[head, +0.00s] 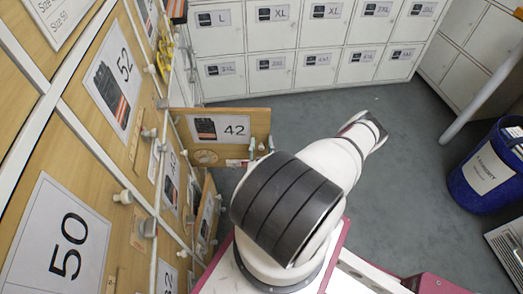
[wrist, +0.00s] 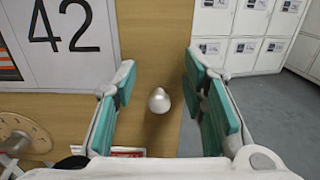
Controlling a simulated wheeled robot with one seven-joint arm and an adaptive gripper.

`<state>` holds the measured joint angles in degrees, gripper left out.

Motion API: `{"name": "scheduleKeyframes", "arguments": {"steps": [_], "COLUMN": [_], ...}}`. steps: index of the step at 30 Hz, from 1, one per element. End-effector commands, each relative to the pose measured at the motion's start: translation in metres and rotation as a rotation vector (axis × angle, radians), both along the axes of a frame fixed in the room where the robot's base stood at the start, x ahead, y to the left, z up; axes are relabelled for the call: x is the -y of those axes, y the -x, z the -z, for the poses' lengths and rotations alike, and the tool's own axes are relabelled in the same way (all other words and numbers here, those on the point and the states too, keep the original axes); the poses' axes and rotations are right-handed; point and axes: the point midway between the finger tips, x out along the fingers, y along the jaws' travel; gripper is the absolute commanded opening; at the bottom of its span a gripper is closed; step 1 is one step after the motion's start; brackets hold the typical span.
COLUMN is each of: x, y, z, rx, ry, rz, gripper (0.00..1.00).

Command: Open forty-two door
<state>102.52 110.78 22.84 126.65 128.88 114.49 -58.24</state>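The wooden door labelled 42 (head: 240,146) stands out from the cabinet front at a wide angle, swung open, in the head view. Its label (wrist: 72,40) and wood face fill the left of the wrist view. The door's pale round knob (wrist: 158,100) sits near its free edge. My gripper (wrist: 160,95) is open, with teal pads on both sides of the knob and a gap to each.
Other wooden doors with knobs line the left, including 52 (head: 112,82) and 50 (head: 60,240). White lockers (head: 300,50) stand at the back. A blue bin (head: 487,170) is at the right. Grey floor (head: 410,120) is clear between.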

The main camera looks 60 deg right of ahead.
Motion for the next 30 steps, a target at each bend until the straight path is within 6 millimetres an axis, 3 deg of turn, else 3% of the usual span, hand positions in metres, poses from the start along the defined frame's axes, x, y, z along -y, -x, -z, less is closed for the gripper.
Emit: {"name": "scheduleKeyframes", "arguments": {"steps": [6, 12, 30], "x": [0.000, 0.001, 0.000], "y": [0.001, 0.001, 0.001], "z": [-0.042, -0.062, -0.066], "rx": [0.001, 0.000, -0.001], "ry": [0.000, 0.000, 0.000], "rz": [0.001, 0.001, 0.001], "gripper": [0.39, 0.39, 0.39]}}
